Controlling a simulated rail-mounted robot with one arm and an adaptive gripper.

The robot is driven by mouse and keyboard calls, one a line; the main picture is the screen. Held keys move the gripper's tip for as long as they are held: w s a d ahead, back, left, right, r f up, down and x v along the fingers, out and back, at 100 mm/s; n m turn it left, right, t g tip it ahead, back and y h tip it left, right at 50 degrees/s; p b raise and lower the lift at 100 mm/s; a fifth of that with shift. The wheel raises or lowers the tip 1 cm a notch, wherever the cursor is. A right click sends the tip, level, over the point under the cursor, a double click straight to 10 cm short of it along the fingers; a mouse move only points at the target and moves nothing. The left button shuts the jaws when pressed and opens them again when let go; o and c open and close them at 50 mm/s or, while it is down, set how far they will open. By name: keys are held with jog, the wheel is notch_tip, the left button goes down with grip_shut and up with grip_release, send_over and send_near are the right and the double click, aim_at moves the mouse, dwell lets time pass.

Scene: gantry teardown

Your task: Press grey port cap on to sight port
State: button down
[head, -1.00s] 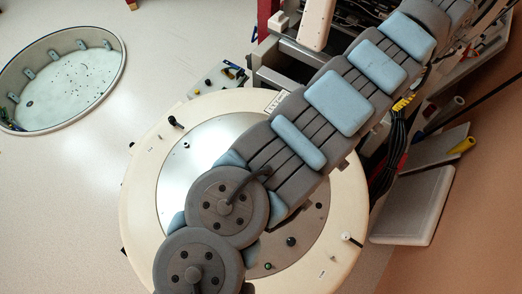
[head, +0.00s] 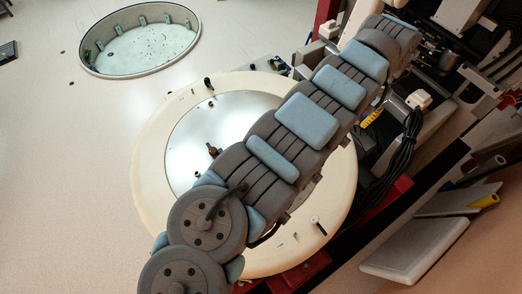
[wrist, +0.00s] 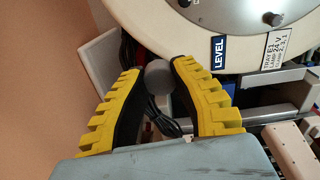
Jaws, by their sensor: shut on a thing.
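In the wrist view my gripper (wrist: 158,75) has two black fingers with ribbed yellow backs. It is shut on a rounded grey port cap (wrist: 158,78) at the fingertips. The head view shows my arm crossing the round machine (head: 150,165), but the gripper and cap do not show there. I cannot tell which fitting is the sight port.
Black cables (head: 402,140) and a pale slab (head: 415,250) lie right of the machine.

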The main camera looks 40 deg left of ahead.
jog(key=s+a+f+m, duration=0.2)
jog(key=a+f, duration=0.2)
jog(key=a, duration=0.3)
jog(key=s+a+f+m, duration=0.2)
jog(key=s+a+f, duration=0.1)
jog(key=a, duration=0.5)
jog(key=m, duration=1.2)
send_near(197, 174)
jog(key=shift+d+r, duration=0.1)
jog(key=shift+f+b, duration=2.1)
jog(key=shift+f, duration=0.7)
jog(key=shift+f+b, duration=0.95)
jog(key=shift+f, duration=0.35)
jog(key=c, duration=0.9)
grip_release()
jog(key=shift+r, duration=0.15)
